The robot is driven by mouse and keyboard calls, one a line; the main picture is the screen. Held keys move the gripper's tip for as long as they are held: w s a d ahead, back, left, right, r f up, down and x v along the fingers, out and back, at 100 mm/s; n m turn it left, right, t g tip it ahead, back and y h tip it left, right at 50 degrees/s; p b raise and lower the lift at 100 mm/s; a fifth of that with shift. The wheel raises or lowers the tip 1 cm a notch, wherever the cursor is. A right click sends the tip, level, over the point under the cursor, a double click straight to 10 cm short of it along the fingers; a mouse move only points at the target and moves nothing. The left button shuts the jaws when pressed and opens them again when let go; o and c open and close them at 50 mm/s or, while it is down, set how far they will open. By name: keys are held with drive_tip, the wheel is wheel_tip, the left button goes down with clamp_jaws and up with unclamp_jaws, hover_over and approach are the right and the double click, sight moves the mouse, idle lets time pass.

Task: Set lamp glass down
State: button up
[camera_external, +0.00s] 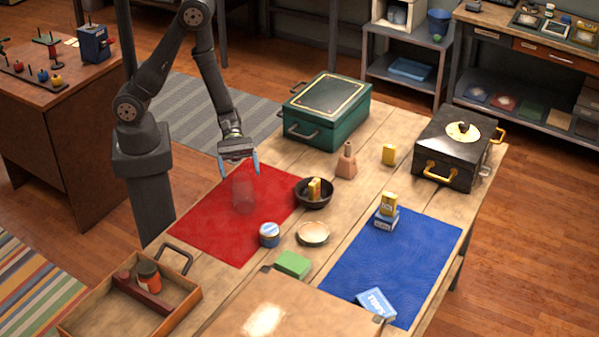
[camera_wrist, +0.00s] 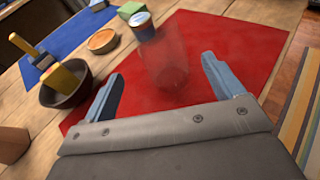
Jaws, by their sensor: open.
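The lamp glass (camera_external: 243,194) is a clear, faintly visible cylinder standing on the red mat (camera_external: 213,227). In the wrist view the lamp glass (camera_wrist: 167,66) shows just beyond my fingertips, a little right of the middle. My gripper (camera_external: 238,162) is open and empty above the mat, up and slightly left of the glass in the outside view. In the wrist view my gripper's two blue fingers (camera_wrist: 160,82) are wide apart, with nothing held between them.
A dark bowl (camera_external: 314,201) with a yellow item stands right of the glass. A blue-and-white tin (camera_external: 269,235) and a shallow dish (camera_external: 313,234) stand nearby. A green chest (camera_external: 323,115) stands at the back. A wooden tray (camera_external: 92,324) lies front left.

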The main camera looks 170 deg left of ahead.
sight(245, 198)
drive_tip(key=shift+x, duration=3.95)
drive_tip(key=shift+d+f, duration=0.1)
drive_tip(key=shift+d, duration=0.05)
drive_tip(key=shift+c, duration=0.5)
drive_tip(key=shift+s, duration=0.1)
drive_tip(key=c, duration=1.1)
